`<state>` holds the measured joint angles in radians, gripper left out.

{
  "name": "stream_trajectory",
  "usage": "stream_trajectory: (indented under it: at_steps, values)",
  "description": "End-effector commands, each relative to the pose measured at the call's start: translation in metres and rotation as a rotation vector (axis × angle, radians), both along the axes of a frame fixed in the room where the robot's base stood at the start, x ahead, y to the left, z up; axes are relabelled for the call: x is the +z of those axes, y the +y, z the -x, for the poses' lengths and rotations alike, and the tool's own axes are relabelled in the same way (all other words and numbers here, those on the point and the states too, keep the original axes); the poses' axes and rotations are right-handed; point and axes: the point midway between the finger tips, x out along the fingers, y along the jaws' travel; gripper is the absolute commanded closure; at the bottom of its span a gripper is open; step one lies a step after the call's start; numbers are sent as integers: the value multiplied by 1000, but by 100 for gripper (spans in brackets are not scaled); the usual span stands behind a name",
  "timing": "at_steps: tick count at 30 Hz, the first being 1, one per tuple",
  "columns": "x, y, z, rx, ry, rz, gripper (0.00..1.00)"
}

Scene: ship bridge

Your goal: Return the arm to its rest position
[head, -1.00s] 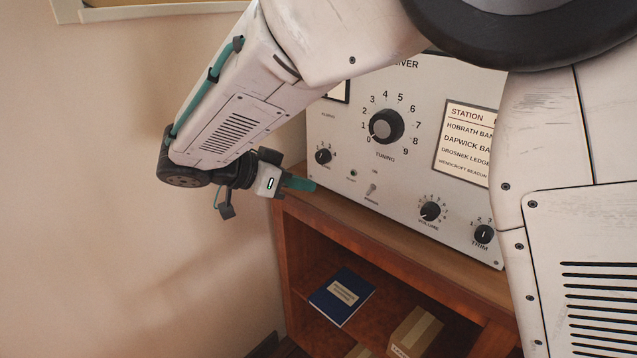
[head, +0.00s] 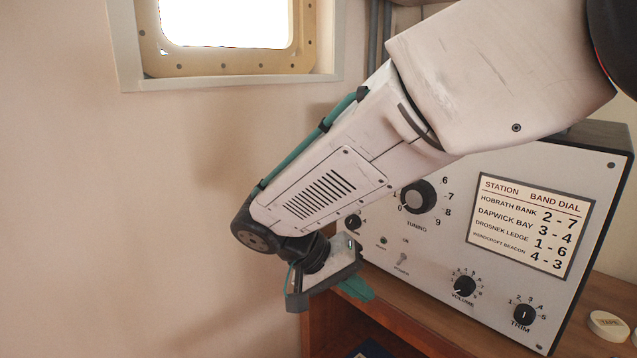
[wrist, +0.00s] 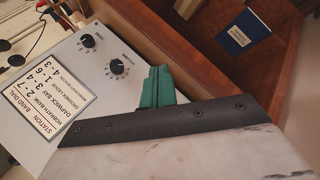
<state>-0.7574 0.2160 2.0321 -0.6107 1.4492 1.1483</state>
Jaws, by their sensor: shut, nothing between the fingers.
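My gripper (head: 358,288) has teal fingers and is shut and empty. In the head view it hangs at the lower middle, in front of the lower left of the receiver's panel and near the front edge of the wooden cabinet top; whether it touches anything I cannot tell. My arm reaches in from the upper right and hides part of the receiver (head: 470,240). In the wrist view the gripper fingers (wrist: 160,88) show together, with the receiver panel (wrist: 75,85) to their left.
The wooden cabinet (head: 400,325) carries the receiver, and a round tape roll (head: 608,325) lies at its right. A blue book (wrist: 241,34) lies on the shelf below. A window (head: 225,65) is set in the wall at upper left. Free room lies left of the arm.

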Motion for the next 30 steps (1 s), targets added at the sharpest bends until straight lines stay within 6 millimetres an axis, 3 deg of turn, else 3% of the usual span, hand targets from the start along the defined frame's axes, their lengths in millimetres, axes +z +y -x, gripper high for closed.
stream_trajectory:
  at_steps: [1,6,13,22,30]
  values:
    - [5,-16,10,24,73,-42,100]
    - [14,-61,46,129,282,-202,100]
    - [25,-108,93,246,396,-425,100]
    - [33,-151,149,328,333,-656,100]
    - [40,-180,186,237,142,-758,100]
